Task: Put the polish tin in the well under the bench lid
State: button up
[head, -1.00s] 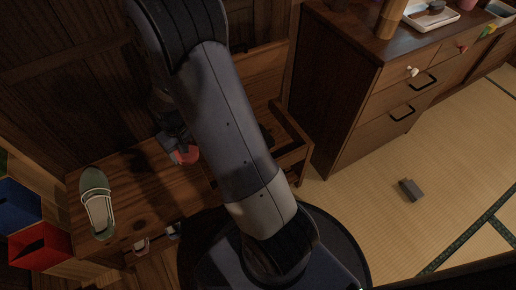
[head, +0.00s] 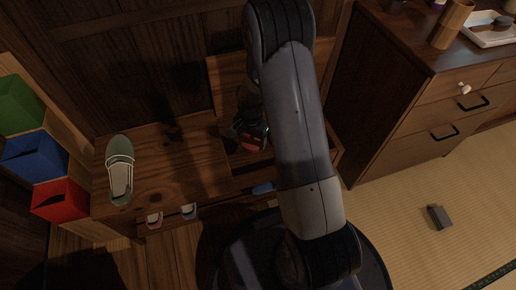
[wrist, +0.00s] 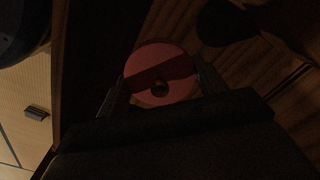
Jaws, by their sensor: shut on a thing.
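The bench lid (head: 228,82) stands raised against the back wall. The well's front edge (head: 240,188) shows below the gripper. My arm hides much of the well, and its inside is dark.
A green slipper (head: 120,172) lies on the bench's left end. Green (head: 18,105), blue (head: 36,158) and red (head: 60,200) bins stand at the left. A drawer chest (head: 420,110) stands to the right. A small grey block (head: 438,216) lies on the open tatami.

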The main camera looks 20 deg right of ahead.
aim_at(252, 148)
jog(key=shift+f+b, duration=0.9)
jog(key=shift+f, duration=1.9)
jog(key=shift+f, duration=0.15)
jog(key=o, duration=1)
notch_tip(252, 148, up, 12)
jog(key=p, duration=0.5)
jog(key=shift+r, duration=0.2)
